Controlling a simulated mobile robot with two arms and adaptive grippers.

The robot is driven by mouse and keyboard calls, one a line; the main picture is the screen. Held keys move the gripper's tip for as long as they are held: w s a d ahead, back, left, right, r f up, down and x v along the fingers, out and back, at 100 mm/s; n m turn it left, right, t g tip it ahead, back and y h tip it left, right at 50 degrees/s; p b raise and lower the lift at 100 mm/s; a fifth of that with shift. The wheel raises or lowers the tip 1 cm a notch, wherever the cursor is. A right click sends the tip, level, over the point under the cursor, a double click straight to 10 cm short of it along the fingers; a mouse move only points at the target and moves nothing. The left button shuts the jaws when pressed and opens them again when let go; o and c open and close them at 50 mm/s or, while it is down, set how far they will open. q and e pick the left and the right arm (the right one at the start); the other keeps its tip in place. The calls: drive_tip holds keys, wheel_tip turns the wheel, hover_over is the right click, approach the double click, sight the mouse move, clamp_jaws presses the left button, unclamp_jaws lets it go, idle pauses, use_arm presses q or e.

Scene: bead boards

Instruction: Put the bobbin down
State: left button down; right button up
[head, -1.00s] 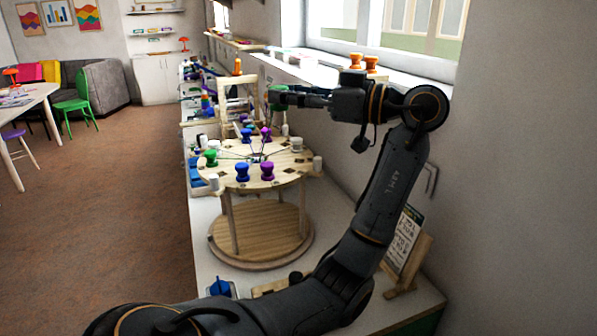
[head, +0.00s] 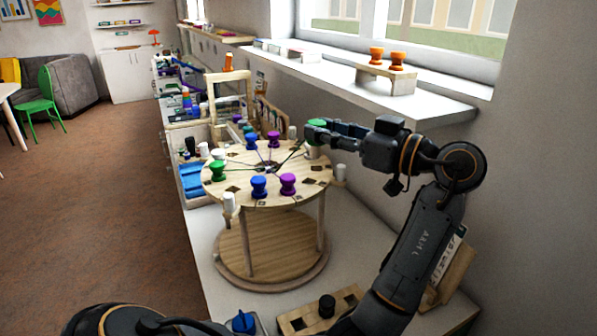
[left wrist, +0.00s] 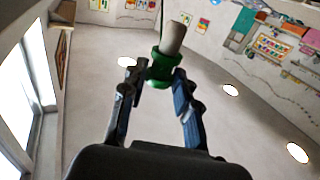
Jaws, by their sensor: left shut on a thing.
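My left gripper (head: 329,129) is shut on a green bobbin (head: 316,124) at the right edge of a round wooden board (head: 235,185) on a stand. The bobbin also shows in the left wrist view (left wrist: 160,68), between the fingers, with a pale cylinder (left wrist: 173,36) sticking out of its end. A pale cylinder also shows just below the bobbin in the head view; I cannot tell whether it touches the board. Another green bobbin (head: 217,170), blue bobbins (head: 259,187) and purple bobbins (head: 288,184) stand on the board, with dark threads toward its centre. My right gripper is not in view.
White pegs (head: 229,204) stand around the board's rim. Two orange bobbins sit on a wooden rack (head: 386,77) on the windowsill. A wooden frame (head: 227,82) and other items crowd the counter behind. A wooden block (head: 318,311) with a black knob lies in front.

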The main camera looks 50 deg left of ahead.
use_arm(q)
drive_tip(key=w+a+f, duration=0.1)
drive_tip(key=w+a, duration=0.1)
drive_tip(key=b, duration=0.2)
hover_over(323, 171)
drive_tip(key=f, duration=0.7)
drive_tip(key=shift+s+d+f, duration=0.3)
drive_tip(key=shift+s+f, duration=0.05)
drive_tip(key=shift+f, duration=0.05)
drive_tip(key=shift+w+a+f, duration=0.15)
drive_tip(key=shift+w+f, duration=0.05)
drive_tip(key=shift+f, duration=0.1)
drive_tip(key=f, duration=0.3)
drive_tip(key=shift+w+a+f+b, duration=0.15)
drive_tip(key=shift+w+a+b, duration=0.05)
drive_tip(key=shift+b, duration=0.15)
drive_tip(key=shift+f, duration=0.15)
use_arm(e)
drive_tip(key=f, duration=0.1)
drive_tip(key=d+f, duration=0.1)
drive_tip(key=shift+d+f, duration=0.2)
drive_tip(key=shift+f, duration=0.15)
